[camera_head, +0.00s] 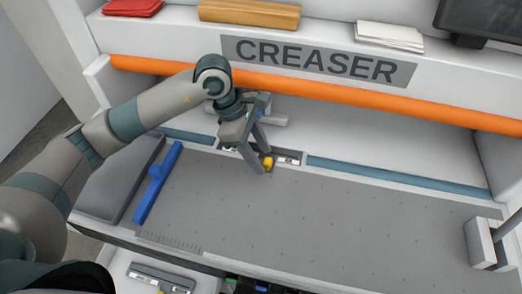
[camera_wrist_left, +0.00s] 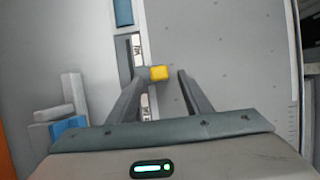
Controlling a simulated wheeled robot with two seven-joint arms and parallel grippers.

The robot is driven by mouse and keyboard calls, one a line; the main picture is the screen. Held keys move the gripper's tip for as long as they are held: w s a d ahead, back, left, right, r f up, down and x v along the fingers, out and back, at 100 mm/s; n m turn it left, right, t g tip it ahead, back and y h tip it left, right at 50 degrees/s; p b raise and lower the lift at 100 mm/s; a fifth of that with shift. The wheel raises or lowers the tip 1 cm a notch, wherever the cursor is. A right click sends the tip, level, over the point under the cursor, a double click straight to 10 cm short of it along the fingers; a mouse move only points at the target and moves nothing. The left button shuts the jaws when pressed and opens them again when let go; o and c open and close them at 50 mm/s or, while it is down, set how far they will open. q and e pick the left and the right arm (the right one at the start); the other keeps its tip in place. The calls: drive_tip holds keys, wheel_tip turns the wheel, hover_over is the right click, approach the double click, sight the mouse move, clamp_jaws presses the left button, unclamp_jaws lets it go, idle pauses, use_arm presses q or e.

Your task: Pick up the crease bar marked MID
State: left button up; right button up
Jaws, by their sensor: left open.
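A crease bar (camera_head: 288,160) lies in the slot along the back edge of the grey bed, with a yellow knob (camera_head: 267,163) on its front side. In the left wrist view, the yellow knob (camera_wrist_left: 160,72) shows between the fingertips, and the bar (camera_wrist_left: 138,50) runs past the left finger, which hides part of it. Its label is too small to read. My left gripper (camera_head: 260,159) is open, with its fingers on either side of the knob. I cannot tell whether they touch it. My right gripper is not in view.
A second bar (camera_head: 160,278) lies on a pale surface at the front left. A blue T-shaped bar (camera_head: 156,183) lies on the bed's left side. A pale block (camera_head: 482,243) stands at the right. An orange rail (camera_head: 300,88) crosses behind the gripper. The middle of the bed is clear.

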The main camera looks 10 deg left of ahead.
use_arm(q)
drive_tip(key=shift+f, duration=0.15)
drive_tip(key=shift+c, duration=0.6)
clamp_jaws()
